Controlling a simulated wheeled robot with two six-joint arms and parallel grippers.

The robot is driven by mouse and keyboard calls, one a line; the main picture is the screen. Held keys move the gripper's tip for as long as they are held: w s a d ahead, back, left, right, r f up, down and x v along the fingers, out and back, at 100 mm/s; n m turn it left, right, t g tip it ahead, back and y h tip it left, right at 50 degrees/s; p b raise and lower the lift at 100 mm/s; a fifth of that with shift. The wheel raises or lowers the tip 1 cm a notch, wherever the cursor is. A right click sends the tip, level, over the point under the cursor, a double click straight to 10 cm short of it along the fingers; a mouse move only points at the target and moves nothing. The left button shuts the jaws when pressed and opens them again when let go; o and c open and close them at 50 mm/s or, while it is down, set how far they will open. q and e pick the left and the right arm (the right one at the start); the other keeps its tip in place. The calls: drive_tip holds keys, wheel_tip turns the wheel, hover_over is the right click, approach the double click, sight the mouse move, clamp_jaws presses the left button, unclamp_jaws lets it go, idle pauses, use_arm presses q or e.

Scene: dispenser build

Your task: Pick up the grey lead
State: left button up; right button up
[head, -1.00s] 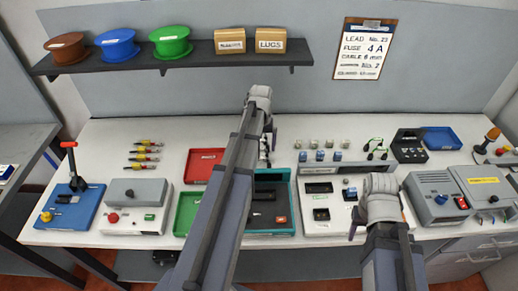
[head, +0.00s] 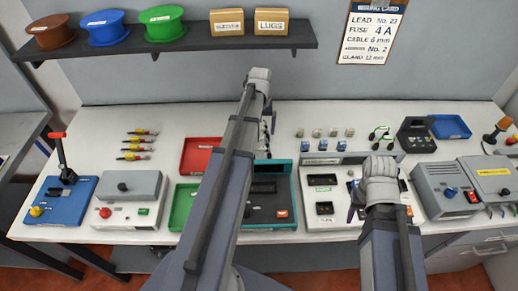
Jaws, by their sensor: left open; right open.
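I cannot make out a lead that is clearly grey. Two small looped items with green and white parts (head: 381,134), possibly coiled leads, lie at the back right of the bench. My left gripper (head: 267,140) hangs open behind my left forearm, above the middle of the bench, left of these items. My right gripper (head: 362,205) is open, low over the white panel unit (head: 322,221) at the front, nearer to me than the looped items. Both grippers look empty. My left arm hides part of the middle of the bench.
A red tray (head: 196,162), a green tray (head: 180,208) and a teal-edged unit (head: 284,220) stand mid-bench. A blue lever press (head: 58,212) and grey box (head: 115,212) are left. A dark holder (head: 415,140) and blue tray (head: 450,127) are back right. A shelf (head: 200,45) hangs above.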

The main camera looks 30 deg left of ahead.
use_arm(q)
drive_tip(key=shift+a+f+b, duration=0.15)
drive_tip(key=shift+f+b, duration=1.15)
drive_tip(key=shift+b, duration=0.05)
drive_tip(key=shift+a+f+b, duration=0.15)
drive_tip(key=shift+f+b, duration=1.15)
use_arm(e)
drive_tip(key=shift+f, duration=2.65)
use_arm(q)
drive_tip(key=shift+r, duration=0.1)
drive_tip(key=shift+c, duration=0.2)
use_arm(e)
drive_tip(key=shift+r, duration=0.1)
use_arm(q)
clamp_jaws()
